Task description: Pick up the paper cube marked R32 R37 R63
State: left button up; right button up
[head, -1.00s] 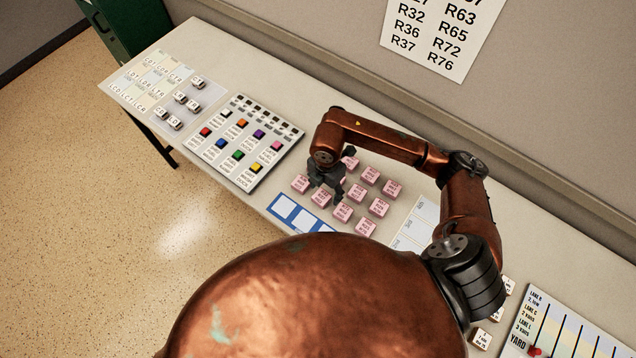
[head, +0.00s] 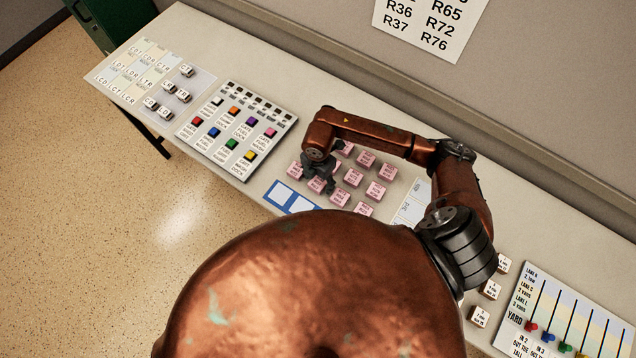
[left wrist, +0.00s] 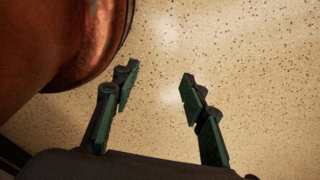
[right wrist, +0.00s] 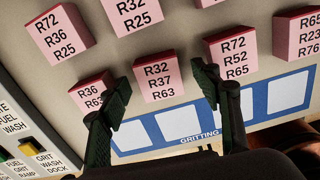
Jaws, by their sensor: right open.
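The pink paper cube marked R32 R37 R63 (right wrist: 157,80) stands on the desk in the right wrist view. It is between the two fingertips of my right gripper (right wrist: 162,84), which is open, with a gap to each side. In the head view my right gripper (head: 322,178) is over the front row of pink cubes, and the marked cube (head: 316,185) is partly hidden there. The printing is too small to read in the head view. My left gripper (left wrist: 155,85) is open and empty above the speckled floor; it does not show in the head view.
A cube marked R36 and R63 (right wrist: 90,88) is close by the left finger, partly covered. A cube marked R72 R52 R65 (right wrist: 232,58) is close right. A blue-framed strip (right wrist: 185,125) lies in front. A button panel (head: 237,130) is to the left.

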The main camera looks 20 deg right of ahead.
jog(key=c, duration=1.2)
pick_arm(q)
jog(key=shift+s, duration=0.85)
pick_arm(e)
jog(key=shift+c, duration=0.2)
pick_arm(q)
jog(key=shift+w, duration=0.15)
pick_arm(e)
jog(key=shift+r, duration=0.15)
